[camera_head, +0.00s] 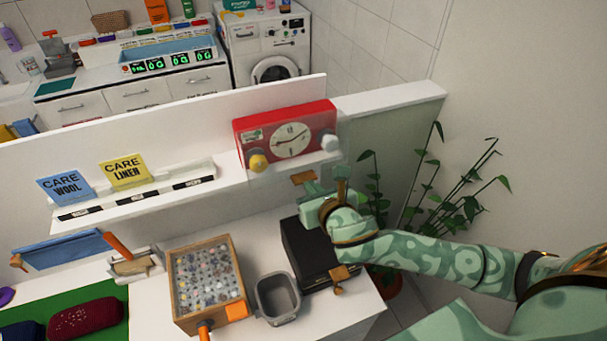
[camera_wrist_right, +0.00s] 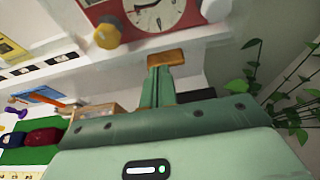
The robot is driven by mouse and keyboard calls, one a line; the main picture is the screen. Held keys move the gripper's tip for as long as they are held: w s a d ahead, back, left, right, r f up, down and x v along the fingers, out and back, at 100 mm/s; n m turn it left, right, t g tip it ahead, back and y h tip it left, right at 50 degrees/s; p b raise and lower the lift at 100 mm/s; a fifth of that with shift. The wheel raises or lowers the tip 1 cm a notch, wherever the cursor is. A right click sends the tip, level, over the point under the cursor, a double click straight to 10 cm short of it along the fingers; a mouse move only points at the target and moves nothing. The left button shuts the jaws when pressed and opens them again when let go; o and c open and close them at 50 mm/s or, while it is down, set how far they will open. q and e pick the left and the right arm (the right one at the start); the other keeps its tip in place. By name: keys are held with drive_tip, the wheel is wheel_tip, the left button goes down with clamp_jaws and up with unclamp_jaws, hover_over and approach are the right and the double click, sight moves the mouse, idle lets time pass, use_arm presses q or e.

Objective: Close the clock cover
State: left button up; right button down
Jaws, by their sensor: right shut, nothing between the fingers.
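The clock is a red box (camera_head: 244,136) with a white round dial (camera_head: 292,141), a yellow knob (camera_head: 258,162) and a pale knob (camera_head: 329,142), standing on the white ledge. It also shows at the top of the wrist view (camera_wrist_right: 181,30). A faint see-through pane, seemingly the clock cover (camera_head: 284,172), shows in front of and below the clock; its edges are hard to make out. My right gripper (camera_head: 304,179) is shut and empty, just below and in front of the clock. Its orange-brown tip shows in the wrist view (camera_wrist_right: 178,57). I cannot tell whether it touches the cover. My left gripper is not in view.
Below the gripper stand a black box (camera_head: 306,247), a grey bin (camera_head: 278,298) and a wooden tray of small pieces (camera_head: 209,280). Blue (camera_head: 66,186) and yellow (camera_head: 127,171) care cards stand left on the ledge. A leafy plant (camera_head: 440,205) is at the right.

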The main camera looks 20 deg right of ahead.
sight(300, 169)
drive_tip(key=x, duration=0.2)
drive_tip(key=r+x, duration=0.1)
drive_tip(key=x, duration=0.2)
drive_tip(key=shift+w, duration=0.35)
drive_tip(key=shift+w+d+f+t+b, duration=0.1)
drive_tip(key=shift+w+f+t+b, duration=0.5)
drive_tip(key=shift+b, duration=0.6)
drive_tip(key=shift+s+r, duration=0.1)
drive_tip(key=shift+r, duration=0.15)
